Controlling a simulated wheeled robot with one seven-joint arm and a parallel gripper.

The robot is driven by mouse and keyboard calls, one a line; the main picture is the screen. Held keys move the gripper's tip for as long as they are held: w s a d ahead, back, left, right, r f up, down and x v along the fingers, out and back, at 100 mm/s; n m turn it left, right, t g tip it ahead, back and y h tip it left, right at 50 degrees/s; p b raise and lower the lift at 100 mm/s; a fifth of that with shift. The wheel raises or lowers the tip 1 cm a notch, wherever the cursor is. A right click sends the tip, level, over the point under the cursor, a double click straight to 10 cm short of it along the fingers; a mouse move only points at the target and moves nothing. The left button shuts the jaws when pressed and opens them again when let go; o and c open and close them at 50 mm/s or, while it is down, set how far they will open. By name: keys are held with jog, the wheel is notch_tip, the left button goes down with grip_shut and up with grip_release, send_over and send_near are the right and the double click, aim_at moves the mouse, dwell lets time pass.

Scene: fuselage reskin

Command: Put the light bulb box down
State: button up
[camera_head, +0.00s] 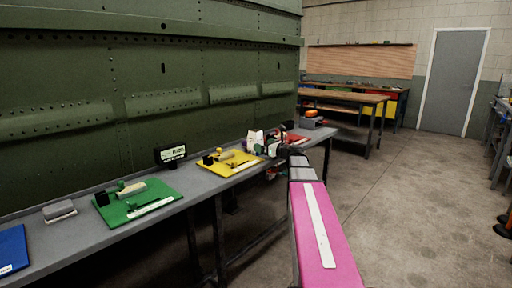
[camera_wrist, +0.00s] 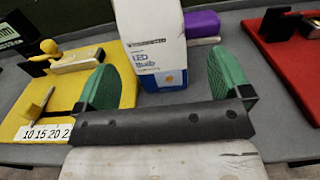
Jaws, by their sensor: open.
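The light bulb box (camera_wrist: 152,40) is white with a blue lower part and "LED Bulb" lettering. In the wrist view it appears to stand upright on the grey bench, just beyond my open gripper (camera_wrist: 166,80). The green finger pads are spread wide to its left and right, with visible gaps, and neither seems to touch it. The top of the box is cut off there. In the head view the box (camera_head: 254,138) shows small, beside my gripper (camera_head: 272,145), between the yellow mat and the red mat.
A yellow mat (camera_wrist: 38,112) with a ruler and a yellow figure lies left of the box. A red mat (camera_wrist: 285,65) lies right. A purple item (camera_wrist: 202,22) sits behind. A green mat (camera_head: 140,203) is further left on the grey bench (camera_head: 75,236). The green fuselage panel (camera_head: 150,60) rises behind.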

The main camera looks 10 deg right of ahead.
aim_at(260, 143)
jog(key=shift+r+x, duration=0.1)
jog(key=shift+x, duration=1.35)
jog(key=shift+r+x, duration=0.15)
jog(key=shift+x, duration=1.35)
jog(key=shift+s+a, duration=0.1)
jog(key=c, duration=1.1)
jog(key=shift+o, duration=0.2)
jog(key=shift+r, duration=0.1)
